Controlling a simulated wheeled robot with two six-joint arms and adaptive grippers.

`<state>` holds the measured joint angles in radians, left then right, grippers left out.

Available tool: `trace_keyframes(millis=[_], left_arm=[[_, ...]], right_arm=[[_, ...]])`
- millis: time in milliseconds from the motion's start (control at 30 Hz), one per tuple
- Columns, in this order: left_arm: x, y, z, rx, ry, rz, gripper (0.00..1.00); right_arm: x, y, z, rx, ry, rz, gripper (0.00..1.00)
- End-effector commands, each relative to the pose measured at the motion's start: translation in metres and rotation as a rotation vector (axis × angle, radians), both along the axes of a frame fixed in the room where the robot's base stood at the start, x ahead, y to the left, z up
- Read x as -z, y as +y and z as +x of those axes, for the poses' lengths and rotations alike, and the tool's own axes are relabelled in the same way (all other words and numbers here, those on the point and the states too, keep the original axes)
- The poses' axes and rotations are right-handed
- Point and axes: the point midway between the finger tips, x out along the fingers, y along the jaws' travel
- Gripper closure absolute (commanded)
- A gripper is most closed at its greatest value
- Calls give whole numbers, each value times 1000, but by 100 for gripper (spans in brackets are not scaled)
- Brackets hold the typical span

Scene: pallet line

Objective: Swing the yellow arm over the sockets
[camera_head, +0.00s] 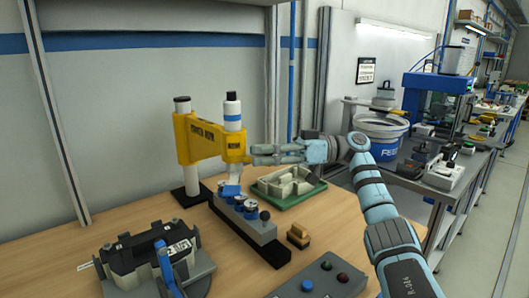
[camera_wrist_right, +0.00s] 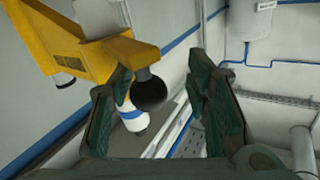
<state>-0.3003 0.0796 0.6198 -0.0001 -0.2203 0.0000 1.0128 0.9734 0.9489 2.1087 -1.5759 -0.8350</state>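The row of blue sockets (camera_head: 238,205) sits on a dark grey block below and in front of that end. My right gripper (camera_head: 254,154) comes in from the right, at the yellow arm's outer end. In the right wrist view its fingers (camera_wrist_right: 160,90) are apart, with a black ball knob (camera_wrist_right: 149,92) between them, nearer the left finger. Firm contact is not clear. My left gripper is not in view.
A green tray with pale parts (camera_head: 290,192) lies right of the sockets. A small tan block (camera_head: 299,236) and a grey button box (camera_head: 318,280) are nearer. A black fixture (camera_head: 148,256) stands front left. Bare wood (camera_head: 130,216) shows at the left.

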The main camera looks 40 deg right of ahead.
Motion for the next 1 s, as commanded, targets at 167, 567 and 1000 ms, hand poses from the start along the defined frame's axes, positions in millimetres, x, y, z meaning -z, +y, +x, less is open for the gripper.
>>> trace_keyframes(millis=[167,567,1000], left_arm=[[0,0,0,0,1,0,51],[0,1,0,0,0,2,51],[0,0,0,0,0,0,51]], right_arm=[[0,-1,-1,2,0,0,56],[-1,-37,-24,11,-1,2,56],[0,-63,-42,-1,0,2,56]])
